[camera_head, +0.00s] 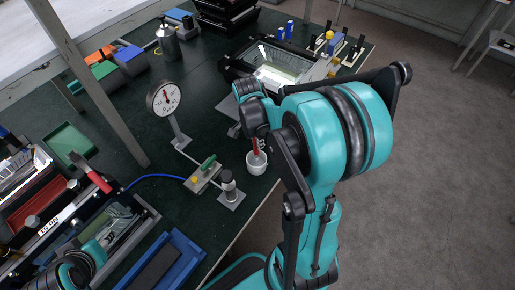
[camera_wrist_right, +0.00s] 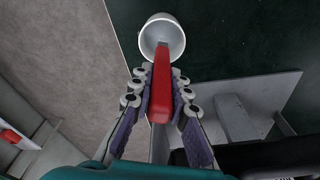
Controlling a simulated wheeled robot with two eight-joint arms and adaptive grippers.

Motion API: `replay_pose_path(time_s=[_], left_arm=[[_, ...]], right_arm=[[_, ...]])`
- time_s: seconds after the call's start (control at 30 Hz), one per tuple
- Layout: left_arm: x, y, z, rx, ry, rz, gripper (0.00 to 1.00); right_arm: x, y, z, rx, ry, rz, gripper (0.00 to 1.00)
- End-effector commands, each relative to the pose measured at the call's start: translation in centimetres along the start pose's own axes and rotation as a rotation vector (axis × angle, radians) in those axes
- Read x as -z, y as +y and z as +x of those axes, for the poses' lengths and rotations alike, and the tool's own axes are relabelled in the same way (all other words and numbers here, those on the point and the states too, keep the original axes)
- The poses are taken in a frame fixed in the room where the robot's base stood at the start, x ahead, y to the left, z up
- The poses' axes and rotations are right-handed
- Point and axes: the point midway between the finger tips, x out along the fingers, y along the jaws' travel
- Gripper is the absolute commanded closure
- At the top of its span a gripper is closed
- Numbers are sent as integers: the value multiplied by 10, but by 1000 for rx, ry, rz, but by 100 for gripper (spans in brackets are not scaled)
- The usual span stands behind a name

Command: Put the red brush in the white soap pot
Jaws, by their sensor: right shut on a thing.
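The red brush (camera_wrist_right: 159,88) is held between the fingers of my right gripper (camera_wrist_right: 160,92), its handle running along the middle of the right wrist view. The white soap pot (camera_wrist_right: 151,35) stands upright beyond the fingertips, and the brush's far end overlaps its opening. In the head view the red brush (camera_head: 256,147) points down at the white soap pot (camera_head: 257,167) near the table edge. I cannot tell how deep the brush end is in the pot. My right arm hides most of the gripper there. My left gripper does not show.
A pressure gauge (camera_head: 164,98) on a stand and a small fixture with a green handle (camera_head: 204,168) stand left of the pot. A floodlight housing (camera_head: 275,68) lies behind my right arm.

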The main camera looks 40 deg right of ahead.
Motion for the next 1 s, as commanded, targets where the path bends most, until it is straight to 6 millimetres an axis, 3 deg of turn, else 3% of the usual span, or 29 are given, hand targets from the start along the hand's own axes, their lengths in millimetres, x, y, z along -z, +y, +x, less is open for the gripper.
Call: replay_pose_path(time_s=[0.23, 0.63, 0.67, 0.73, 1.0], left_arm=[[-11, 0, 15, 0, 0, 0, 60], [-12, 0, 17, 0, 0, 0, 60], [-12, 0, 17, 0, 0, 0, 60], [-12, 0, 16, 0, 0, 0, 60], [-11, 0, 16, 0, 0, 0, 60]], right_arm=[[-4, 0, 36, 0, 0, 0, 100], [-5, 1, 41, 0, 0, 0, 100], [-5, 1, 41, 0, 0, 0, 78], [-5, 1, 40, 0, 0, 0, 63], [-5, 1, 40, 0, 0, 0, 63]])
